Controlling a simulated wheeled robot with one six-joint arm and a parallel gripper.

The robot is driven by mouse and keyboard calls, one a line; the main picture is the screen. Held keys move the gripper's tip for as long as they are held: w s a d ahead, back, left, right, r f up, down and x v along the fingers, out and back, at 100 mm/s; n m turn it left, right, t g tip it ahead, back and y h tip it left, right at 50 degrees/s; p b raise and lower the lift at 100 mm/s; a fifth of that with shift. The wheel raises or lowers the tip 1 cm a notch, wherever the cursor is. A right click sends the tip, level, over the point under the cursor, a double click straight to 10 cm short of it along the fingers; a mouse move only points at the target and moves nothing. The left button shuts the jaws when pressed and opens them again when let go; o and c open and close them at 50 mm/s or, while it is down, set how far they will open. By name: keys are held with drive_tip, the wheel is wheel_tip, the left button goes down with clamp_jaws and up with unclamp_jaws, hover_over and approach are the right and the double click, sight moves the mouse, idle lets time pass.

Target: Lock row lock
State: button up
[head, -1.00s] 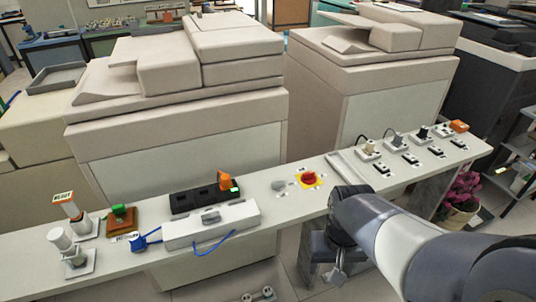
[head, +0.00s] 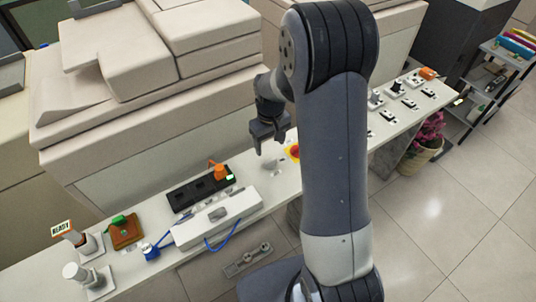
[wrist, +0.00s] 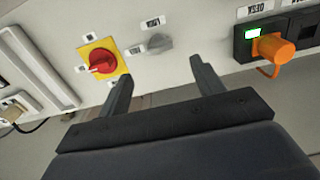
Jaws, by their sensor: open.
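Nothing is readable as "row lock", so I cannot tell which control it is. A small grey knob (wrist: 160,43) with labels beside it sits on the pale bench top; it also shows in the head view (head: 272,162). Beside it is a red rotary knob (wrist: 103,62) on a yellow plate, partly hidden by my arm in the head view. An orange plug-like piece (wrist: 272,48) sits in a black strip (head: 184,197) by a lit green window. My gripper (wrist: 162,72) is open and empty, its fingers pointing toward the grey knob, apart from it. In the head view my gripper (head: 268,138) hangs above the bench.
A white box (head: 217,222) with a grey handle and blue cord lies in front of the black strip. Left are a green button on a brown base (head: 125,231) and a post with a READY sign (head: 62,229). Copiers stand behind the bench (head: 20,284); floor is open at right.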

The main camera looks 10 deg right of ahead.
sight(271, 163)
wheel_tip(271, 163, down, 8)
drive_tip(key=shift+r, duration=0.1)
drive_tip(key=shift+c, duration=0.5)
drive_tip(key=c, duration=0.9)
